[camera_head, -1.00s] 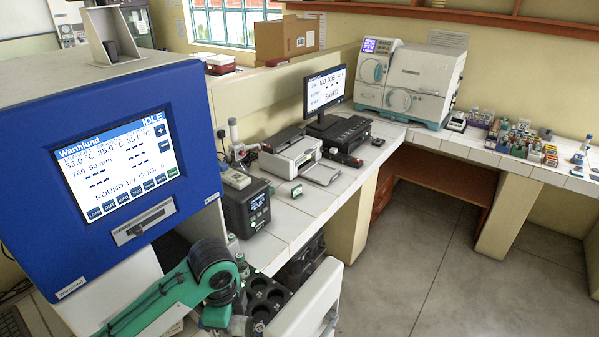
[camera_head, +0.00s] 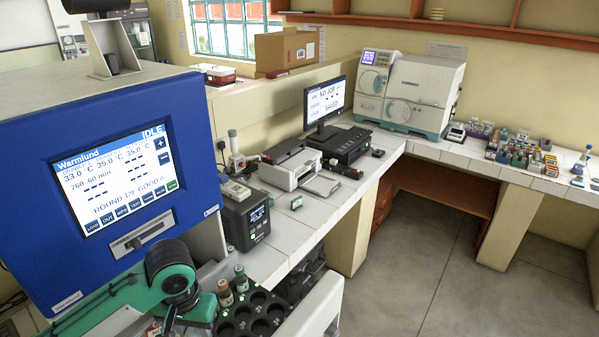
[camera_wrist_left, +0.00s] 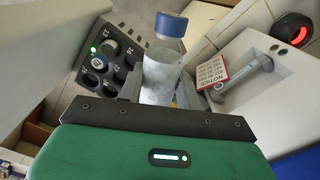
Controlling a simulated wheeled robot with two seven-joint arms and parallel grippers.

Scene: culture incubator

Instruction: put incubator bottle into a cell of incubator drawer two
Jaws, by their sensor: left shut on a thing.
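My left gripper (camera_wrist_left: 160,98) is shut on a clear bottle with a blue cap (camera_wrist_left: 161,75), which stands up between the fingers in the left wrist view. The black incubator drawer (camera_wrist_left: 124,57) with round numbered cells is beyond it to the left. At least one of those cells holds a capped bottle (camera_wrist_left: 99,64). In the head view the drawer (camera_head: 283,312) is pulled out below the blue incubator (camera_head: 30,190), with two bottles (camera_head: 226,292) at its far left end. My left wrist is left of the drawer; its fingers and the held bottle are not clear there. The right gripper is out of view.
The incubator's screen (camera_head: 115,175) reads IDLE. The drawer's white front (camera_head: 318,305) borders the cells on the right. A dark device (camera_head: 245,218) and a printer (camera_head: 292,167) stand on the bench behind. A notice label (camera_wrist_left: 212,70) is right of the bottle.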

